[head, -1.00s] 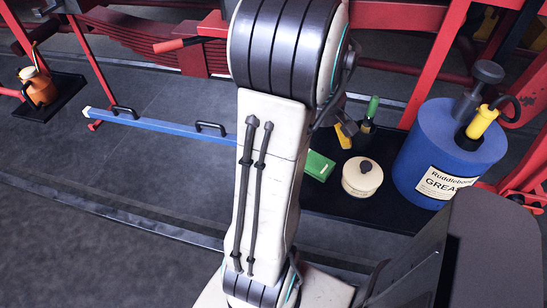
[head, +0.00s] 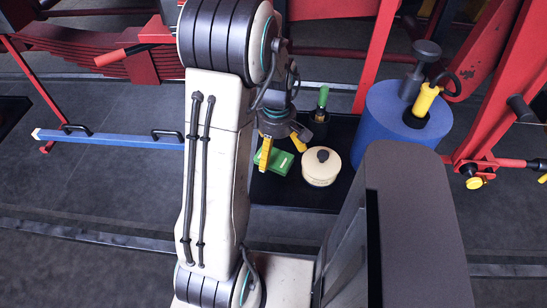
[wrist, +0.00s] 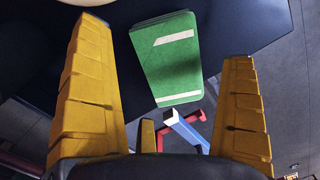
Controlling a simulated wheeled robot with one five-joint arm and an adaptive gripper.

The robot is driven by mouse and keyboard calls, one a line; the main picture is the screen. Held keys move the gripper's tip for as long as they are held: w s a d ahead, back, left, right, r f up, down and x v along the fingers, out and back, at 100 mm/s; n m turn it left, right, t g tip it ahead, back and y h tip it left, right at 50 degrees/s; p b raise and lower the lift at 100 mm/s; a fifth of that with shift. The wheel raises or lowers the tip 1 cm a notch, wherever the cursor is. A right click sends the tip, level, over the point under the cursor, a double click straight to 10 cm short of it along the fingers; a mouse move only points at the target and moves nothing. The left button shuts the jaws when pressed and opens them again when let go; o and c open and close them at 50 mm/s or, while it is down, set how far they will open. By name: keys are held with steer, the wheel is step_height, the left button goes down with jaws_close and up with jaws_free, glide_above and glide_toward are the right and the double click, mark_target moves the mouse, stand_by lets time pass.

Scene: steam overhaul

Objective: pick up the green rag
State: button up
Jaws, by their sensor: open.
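The green rag (head: 275,162) is a flat folded block lying on a black tray (head: 300,194). In the wrist view the rag (wrist: 172,60) shows whole, with pale stripes, between and beyond my yellow fingers. My gripper (head: 282,150) hangs over the tray at the rag, and one finger covers part of the rag in the head view. In the wrist view my gripper (wrist: 163,45) is open, with nothing between its fingers. The fingers look apart from the rag.
A cream lidded tin (head: 320,167) stands close to the right of the rag. A large blue grease drum (head: 385,135) stands farther right. A blue bar with handles (head: 110,140) lies left.

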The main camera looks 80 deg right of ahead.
mark_target(276, 153)
steer(key=shift+f, duration=1.1)
steer(key=c, duration=1.1)
steer(key=shift+r, duration=0.1)
step_height(276, 153, up, 10)
steer(key=shift+f, duration=0.1)
steer(key=o, duration=0.7)
steer(key=c, duration=0.5)
